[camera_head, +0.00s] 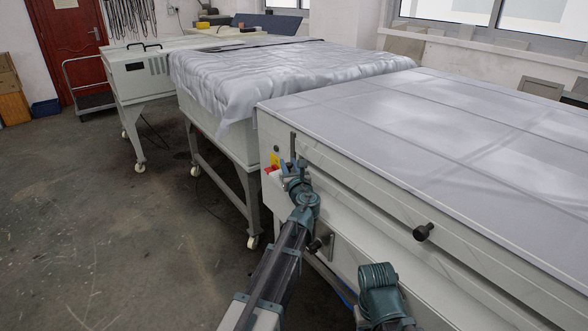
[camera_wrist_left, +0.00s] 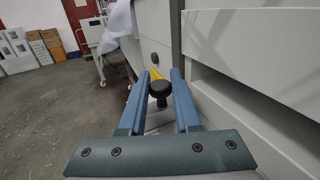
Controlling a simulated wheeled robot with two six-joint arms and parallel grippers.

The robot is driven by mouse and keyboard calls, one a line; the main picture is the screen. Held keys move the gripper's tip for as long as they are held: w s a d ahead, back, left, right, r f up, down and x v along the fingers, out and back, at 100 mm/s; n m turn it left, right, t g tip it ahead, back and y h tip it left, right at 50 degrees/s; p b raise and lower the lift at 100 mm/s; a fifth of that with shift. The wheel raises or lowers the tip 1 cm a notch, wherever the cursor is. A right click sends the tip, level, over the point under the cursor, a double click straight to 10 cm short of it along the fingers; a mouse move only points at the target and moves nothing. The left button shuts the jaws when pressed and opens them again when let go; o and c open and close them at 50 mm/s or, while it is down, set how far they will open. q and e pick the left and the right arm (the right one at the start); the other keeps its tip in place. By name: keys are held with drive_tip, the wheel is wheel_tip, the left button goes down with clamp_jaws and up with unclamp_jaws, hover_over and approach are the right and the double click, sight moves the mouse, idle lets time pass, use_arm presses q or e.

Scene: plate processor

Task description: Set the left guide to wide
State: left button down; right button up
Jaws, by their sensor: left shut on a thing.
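The plate processor (camera_head: 400,200) is the pale cabinet at the right in the head view. My left gripper (camera_head: 288,166) is at its front left end. In the left wrist view, a black round knob (camera_wrist_left: 160,89) sits between the two blue fingers of this gripper (camera_wrist_left: 160,76), which are shut on it. I take it for the knob of the left guide. In the head view the gripper hides that knob. A second black knob (camera_head: 423,232) sticks out from the long front slot farther right, with nothing holding it.
A red switch (camera_head: 271,169) and yellow label (camera_head: 275,159) are close beside the left gripper. A cloth-covered table (camera_head: 280,70) stands behind to the left. The floor (camera_head: 130,230) at the left is clear.

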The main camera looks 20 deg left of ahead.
use_arm(q)
drive_tip(key=shift+w+a, duration=0.95)
drive_tip(key=shift+a, duration=0.2)
drive_tip(key=c, duration=0.6)
unclamp_jaws()
drive_tip(key=shift+s+d, duration=0.1)
drive_tip(key=shift+d, duration=0.1)
